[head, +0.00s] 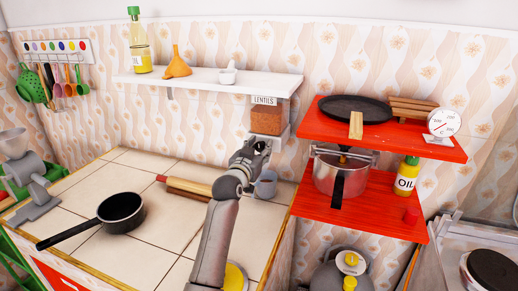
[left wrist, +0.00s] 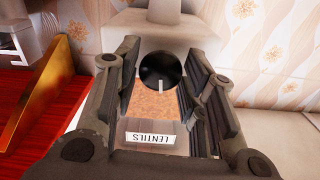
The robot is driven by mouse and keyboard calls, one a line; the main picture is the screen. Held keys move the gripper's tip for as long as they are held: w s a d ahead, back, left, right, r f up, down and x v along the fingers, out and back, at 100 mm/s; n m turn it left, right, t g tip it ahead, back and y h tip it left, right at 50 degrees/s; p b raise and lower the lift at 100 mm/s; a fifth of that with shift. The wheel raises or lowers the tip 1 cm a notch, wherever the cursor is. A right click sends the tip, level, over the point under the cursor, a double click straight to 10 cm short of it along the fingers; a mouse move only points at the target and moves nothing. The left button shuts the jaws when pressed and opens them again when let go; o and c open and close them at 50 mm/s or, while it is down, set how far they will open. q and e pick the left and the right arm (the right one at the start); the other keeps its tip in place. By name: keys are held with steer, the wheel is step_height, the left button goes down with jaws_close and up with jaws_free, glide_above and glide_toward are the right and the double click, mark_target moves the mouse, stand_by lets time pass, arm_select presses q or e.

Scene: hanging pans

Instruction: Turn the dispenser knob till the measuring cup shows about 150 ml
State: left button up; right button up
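The lentil dispenser (head: 266,121) hangs under the white shelf, with orange-brown lentils and a LENTILS label. It also shows upside down in the left wrist view (left wrist: 158,104). Its dark round knob (left wrist: 161,71) has a pale mark and shows between my left fingers there. My left gripper (head: 262,143) is just below the dispenser in the head view; its fingers are apart on either side of the knob, with no clear contact. The grey-blue measuring cup (head: 267,184) stands on the tiles below, partly behind my gripper; its contents and scale cannot be read. My right gripper is not in view.
A rolling pin (head: 188,188) lies left of my arm, and a black pan (head: 120,212) is further left. Right of the dispenser are red shelves (head: 374,205) with a pot (head: 341,178) and an oil bottle (head: 406,178). The tiles around the pan are mostly clear.

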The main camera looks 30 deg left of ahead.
arm_select(q)
steer(key=c, duration=0.5)
steer(key=shift+m, duration=0.3)
steer(key=m+p, duration=0.1)
steer(key=m, duration=0.1)
steer(key=shift+m, duration=0.3)
steer(key=m+p, duration=0.1)
steer(key=m, duration=0.2)
steer(key=shift+p, duration=0.35)
steer(key=shift+m, duration=0.3)
steer(key=o, duration=1)
steer(key=shift+d, duration=0.1)
